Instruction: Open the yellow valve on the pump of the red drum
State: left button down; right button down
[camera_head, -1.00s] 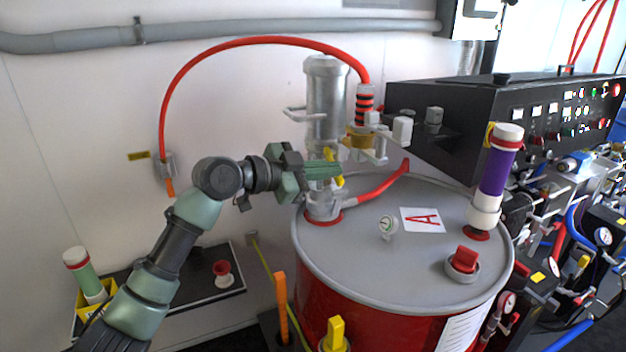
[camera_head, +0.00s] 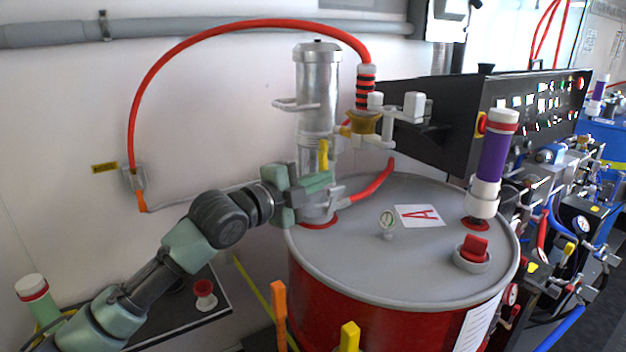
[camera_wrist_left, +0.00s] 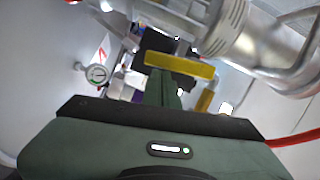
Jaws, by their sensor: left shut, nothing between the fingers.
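The red drum (camera_head: 350,305) has a grey lid. A silver pump (camera_head: 317,95) stands upright at the lid's back left. The yellow valve handle (camera_head: 323,155) stands roughly upright on the pump's lower part. In the left wrist view the yellow handle (camera_wrist_left: 180,65) lies across the picture just past the fingertips. My left gripper (camera_head: 322,182) is shut and empty, at the pump's foot just below the handle. Its closed fingers (camera_wrist_left: 163,88) also show in the wrist view; I cannot tell whether they touch the handle. My right gripper is not in view.
A red hose (camera_head: 240,30) arches from the wall to the pump. A gauge (camera_head: 387,220), a red cap (camera_head: 474,248) and a purple cylinder (camera_head: 494,160) stand on the lid. A black control box (camera_head: 450,110) is behind. The lid's front middle is clear.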

pick_arm(q)
jog(key=shift+w+a+f+m, duration=0.15)
jog(key=shift+w+f+m, duration=0.2)
jog(key=shift+m, duration=0.25)
jog(key=shift+w, duration=0.1)
dwell(0.4)
